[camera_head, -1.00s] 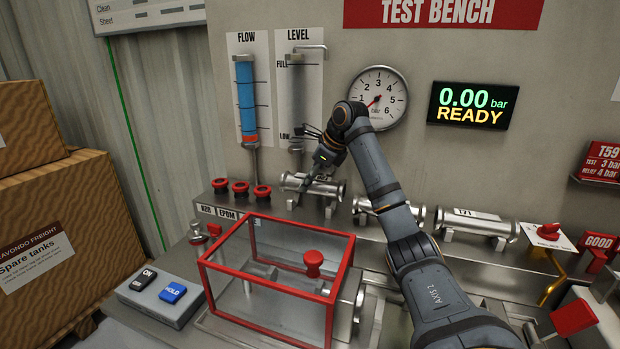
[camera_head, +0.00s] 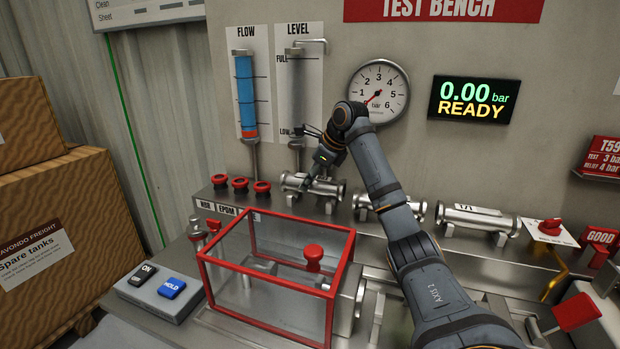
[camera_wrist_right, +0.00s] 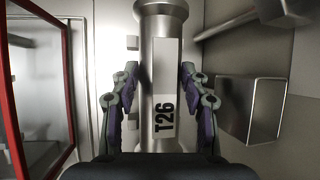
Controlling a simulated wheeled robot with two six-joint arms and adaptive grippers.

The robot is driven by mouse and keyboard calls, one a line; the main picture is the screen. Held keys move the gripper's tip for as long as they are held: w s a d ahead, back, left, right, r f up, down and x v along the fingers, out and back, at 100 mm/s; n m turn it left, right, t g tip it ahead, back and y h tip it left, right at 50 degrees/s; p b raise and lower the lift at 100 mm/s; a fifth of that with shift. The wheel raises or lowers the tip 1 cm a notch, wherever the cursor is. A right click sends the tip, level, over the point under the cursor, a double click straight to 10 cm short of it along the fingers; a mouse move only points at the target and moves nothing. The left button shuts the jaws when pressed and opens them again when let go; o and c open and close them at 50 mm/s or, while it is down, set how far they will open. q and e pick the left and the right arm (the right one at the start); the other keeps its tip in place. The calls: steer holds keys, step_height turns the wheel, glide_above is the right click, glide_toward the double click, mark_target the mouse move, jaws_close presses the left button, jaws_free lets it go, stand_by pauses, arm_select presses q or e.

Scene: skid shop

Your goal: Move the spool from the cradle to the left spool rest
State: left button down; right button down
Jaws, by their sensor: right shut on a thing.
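A steel spool (camera_head: 334,190) with end flanges lies level at the left spool rest (camera_head: 325,205), on the ledge behind the bench. My right gripper (camera_head: 312,180) reaches down on it. In the right wrist view the spool, with a white T26 label (camera_wrist_right: 163,90), lies between my right gripper's two fingers (camera_wrist_right: 160,105), which are shut on its body. I cannot tell whether the spool bears on the rest. A clear red-framed guard (camera_head: 277,222) stands on the bench in front, with metal fixtures showing through it. My left gripper is not in view.
Another spool (camera_head: 478,218) lies to the right, and my right arm partly hides one between. Red knobs (camera_head: 240,184) stand left of the left rest. An ON/HOLD button box (camera_head: 160,293) is at front left. A metal block (camera_wrist_right: 250,110) is beside the gripper.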

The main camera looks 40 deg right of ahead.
steer(key=shift+f, duration=0.4)
steer(key=shift+f+b, duration=0.4)
stand_by(0.4)
steer(key=c, duration=0.6)
jaws_free()
steer(key=shift+c, duration=0.2)
steer(key=o, duration=0.6)
steer(key=shift+r+p, duration=1.5)
steer(key=shift+p, duration=0.1)
